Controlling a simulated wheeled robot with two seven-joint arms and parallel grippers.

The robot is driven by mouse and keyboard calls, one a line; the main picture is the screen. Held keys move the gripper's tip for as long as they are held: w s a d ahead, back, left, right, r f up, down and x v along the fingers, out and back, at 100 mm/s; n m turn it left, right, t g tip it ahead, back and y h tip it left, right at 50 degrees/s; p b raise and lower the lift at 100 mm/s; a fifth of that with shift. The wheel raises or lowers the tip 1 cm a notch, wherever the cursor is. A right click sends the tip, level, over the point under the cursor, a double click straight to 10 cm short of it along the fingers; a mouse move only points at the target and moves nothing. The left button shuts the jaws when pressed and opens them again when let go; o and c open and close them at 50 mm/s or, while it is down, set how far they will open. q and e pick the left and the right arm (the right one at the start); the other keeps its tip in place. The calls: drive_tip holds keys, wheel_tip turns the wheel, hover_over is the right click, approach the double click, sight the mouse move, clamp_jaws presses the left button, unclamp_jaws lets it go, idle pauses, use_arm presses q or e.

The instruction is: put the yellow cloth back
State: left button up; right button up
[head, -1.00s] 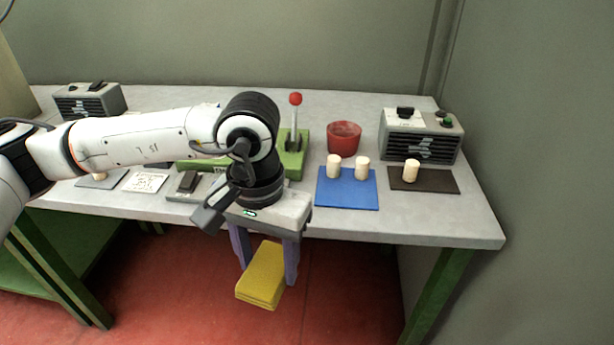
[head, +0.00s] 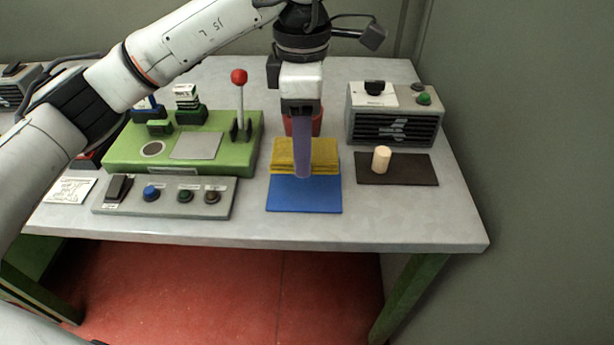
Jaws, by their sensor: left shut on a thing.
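My left gripper (head: 303,172) comes down from above, shut on the folded yellow cloth (head: 325,156). One purple finger shows in front of the cloth; the other is hidden. The cloth is at the back part of the blue mat (head: 304,195); I cannot tell whether it touches the mat or hangs just above it. The two corks seen earlier on the blue mat do not show; the cloth and gripper cover that area. My right gripper is not in view.
A red cup (head: 317,125) stands behind the cloth, partly hidden. A dark mat (head: 410,170) with one cork (head: 381,159) lies to the right, before a grey box (head: 393,130). A green lever station (head: 130,150) and a button panel (head: 165,208) are at left.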

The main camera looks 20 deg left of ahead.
sight(303, 193)
use_arm(q)
wheel_tip(303, 193, down, 8)
drive_tip(key=shift+r, duration=0.1)
drive_tip(key=shift+s, duration=0.1)
drive_tip(key=o, duration=1.1)
wheel_tip(303, 193, up, 12)
drive_tip(key=shift+r, duration=0.1)
